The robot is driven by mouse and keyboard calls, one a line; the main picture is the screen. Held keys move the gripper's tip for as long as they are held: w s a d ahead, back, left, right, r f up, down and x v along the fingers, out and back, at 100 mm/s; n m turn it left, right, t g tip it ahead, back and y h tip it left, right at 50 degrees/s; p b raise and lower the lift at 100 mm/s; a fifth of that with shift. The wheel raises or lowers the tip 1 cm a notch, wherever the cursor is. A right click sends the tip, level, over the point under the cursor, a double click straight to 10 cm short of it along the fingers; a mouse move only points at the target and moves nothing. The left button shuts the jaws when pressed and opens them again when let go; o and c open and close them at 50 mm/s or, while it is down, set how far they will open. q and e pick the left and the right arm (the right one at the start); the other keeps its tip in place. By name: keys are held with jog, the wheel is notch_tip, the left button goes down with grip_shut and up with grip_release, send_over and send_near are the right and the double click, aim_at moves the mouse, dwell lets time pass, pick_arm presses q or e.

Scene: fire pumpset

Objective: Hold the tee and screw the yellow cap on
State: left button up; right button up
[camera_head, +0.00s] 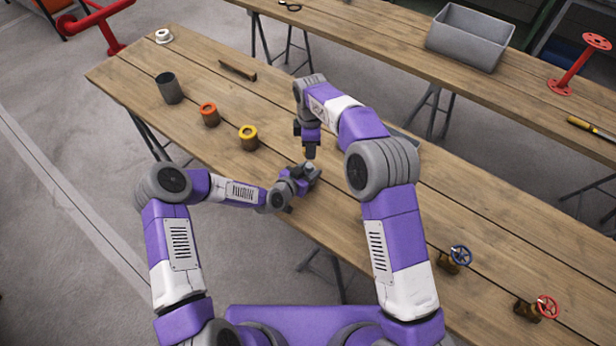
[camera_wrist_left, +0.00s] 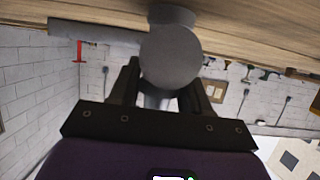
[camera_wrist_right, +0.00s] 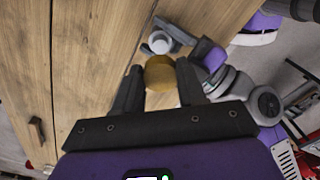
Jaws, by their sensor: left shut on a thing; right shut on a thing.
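My left gripper (camera_head: 302,180) is low over the near edge of the wooden table. It is shut on the grey tee (camera_wrist_left: 170,58), whose round end faces the left wrist camera. My right gripper (camera_head: 311,152) points down just above the left one. It is shut on the yellow cap (camera_wrist_right: 161,78), seen between its fingers in the right wrist view. In that view the tee's pale round opening (camera_wrist_right: 160,42) shows just beyond the cap. I cannot tell whether cap and tee touch. The cap is mostly hidden in the head view.
A yellow-ringed fitting (camera_head: 248,138), an orange-ringed fitting (camera_head: 209,115) and a dark grey cylinder (camera_head: 169,89) stand at the table's left. Valves with a blue wheel (camera_head: 460,255) and a red wheel (camera_head: 546,306) are at right. A second table holds a grey bin (camera_head: 468,40).

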aim_at(311, 167)
pick_arm(q)
grip_shut()
pick_arm(e)
jog(key=shift+f, duration=2.5)
jog(key=shift+f, duration=0.9)
jog(key=shift+f, duration=0.5)
pick_arm(q)
jog(key=shift+r, duration=0.1)
pick_arm(e)
jog(key=shift+s+d+f, duration=0.15)
jog(key=shift+f, duration=0.3)
jog(key=shift+r, duration=0.15)
jog(key=shift+s+r, duration=0.1)
jog(key=shift+r, duration=0.2)
